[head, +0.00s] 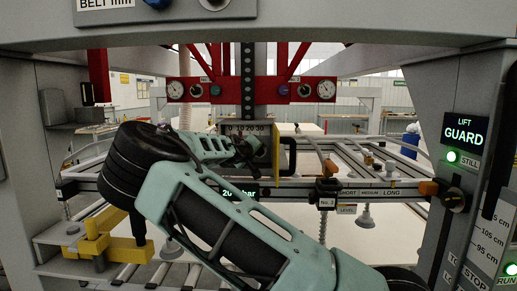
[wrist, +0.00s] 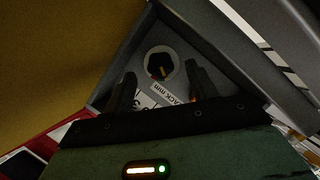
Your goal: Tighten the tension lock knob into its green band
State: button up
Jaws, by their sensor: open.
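A small reddish mark shows by the pointer; I cannot make out a green band. A label reading "ACK mm" (wrist: 169,92) lies just below it. My gripper (wrist: 161,72) is open, its dark fingers either side of the knob in the picture; I cannot tell whether they touch it. In the head view my gripper (head: 250,155) is at the central carriage, and the knob is hidden.
A yellow plate (head: 269,142) with a black handle (head: 290,157) stands right beside my gripper. The red crossbeam (head: 205,90) with gauges runs above it. A rail (head: 365,190) crosses behind my arm. A lit guard sign (head: 464,130) is at right.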

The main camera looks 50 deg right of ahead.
aim_at(260, 152)
jog(key=shift+p+x, duration=0.45)
jog(key=shift+x, duration=1.35)
jog(key=c, duration=1)
jog(key=shift+f+m+b, duration=0.15)
jog(key=shift+m+b, duration=0.15)
jog(key=shift+b, duration=0.3)
jog(key=shift+m+t+y+b, duration=0.3)
jog(key=shift+m+y+b, duration=0.3)
jog(key=shift+m+b, duration=0.1)
jog(key=o, duration=1)
jog(key=b+v, duration=0.5)
jog(key=v, duration=1.2)
jog(key=shift+a+r, duration=0.2)
